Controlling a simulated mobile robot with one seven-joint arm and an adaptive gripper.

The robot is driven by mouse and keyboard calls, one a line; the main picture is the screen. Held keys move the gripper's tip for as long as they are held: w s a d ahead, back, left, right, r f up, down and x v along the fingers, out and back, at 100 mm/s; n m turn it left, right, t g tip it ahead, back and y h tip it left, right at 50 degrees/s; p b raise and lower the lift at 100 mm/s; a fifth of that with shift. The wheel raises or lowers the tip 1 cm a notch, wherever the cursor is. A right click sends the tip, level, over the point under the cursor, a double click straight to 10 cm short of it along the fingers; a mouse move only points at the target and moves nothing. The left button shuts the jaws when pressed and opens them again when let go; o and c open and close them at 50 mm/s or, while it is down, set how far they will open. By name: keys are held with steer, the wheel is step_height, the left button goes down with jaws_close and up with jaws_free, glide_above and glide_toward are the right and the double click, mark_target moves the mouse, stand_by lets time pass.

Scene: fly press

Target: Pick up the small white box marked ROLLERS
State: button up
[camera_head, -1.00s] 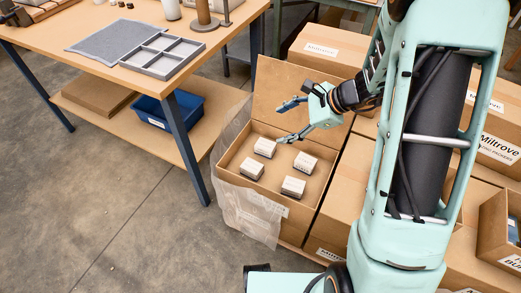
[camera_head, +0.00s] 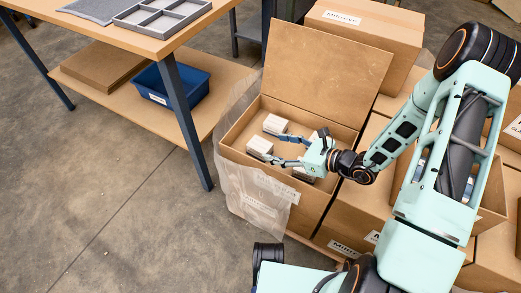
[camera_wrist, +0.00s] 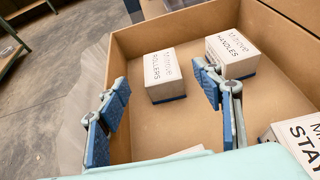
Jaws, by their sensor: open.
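The small white box marked ROLLERS (camera_wrist: 165,75) has a dark blue base and sits on the floor of the open carton, ahead of my gripper in the wrist view. In the head view it is the near left small box (camera_head: 260,147). My gripper (camera_head: 279,149) is open and empty inside the carton, with its fingers pointing left toward this box. In the wrist view my gripper (camera_wrist: 160,98) has one blue-padded finger left of the box and one to its right.
A white box marked HANDLES (camera_wrist: 233,56) sits right of ROLLERS, close to my right finger. A box starting STAY (camera_wrist: 298,142) is at lower right. The carton (camera_head: 232,152) has a raised flap (camera_head: 325,72). A workbench (camera_head: 150,45) stands at left.

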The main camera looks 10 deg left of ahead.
mark_target(258, 143)
steer(key=shift+f+b+x, duration=0.2)
steer(key=shift+b+x, duration=0.75)
steer(key=shift+x, duration=2.15)
steer(key=shift+d, duration=0.1)
steer(key=shift+c, duration=0.6)
steer(key=c, duration=1.3)
steer(key=shift+c, duration=0.4)
steer(key=shift+r, duration=0.2)
